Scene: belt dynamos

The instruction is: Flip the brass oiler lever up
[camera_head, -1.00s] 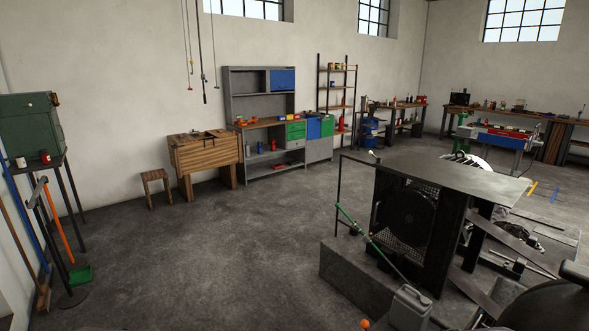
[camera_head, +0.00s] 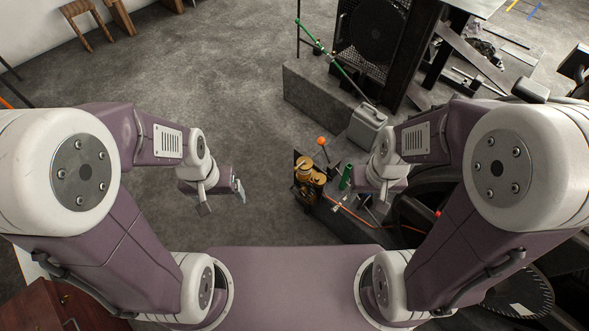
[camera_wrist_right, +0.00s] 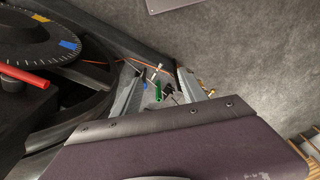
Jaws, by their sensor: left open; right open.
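The brass oiler (camera_head: 308,178) stands in the middle of the head view, on the near left end of the dark machine base. A small brass-coloured arm shows near its top; I cannot tell clearly whether it is up or down. A small brass piece also shows in the right wrist view (camera_wrist_right: 208,88), just right of the fingers. My left gripper (camera_head: 222,197) is open and empty, left of the oiler and apart from it. My right gripper (camera_head: 364,190) is open, to the right of the oiler; its spread fingers also show in the right wrist view (camera_wrist_right: 157,84).
An orange-knobbed lever (camera_head: 321,141) rises behind the oiler. A grey jerrycan (camera_head: 366,127) stands behind my right gripper. A green-handled item (camera_wrist_right: 158,91) shows between the right fingers, not visibly touched. A wheel and dial (camera_wrist_right: 38,38) lie left there. Floor left of the oiler is clear.

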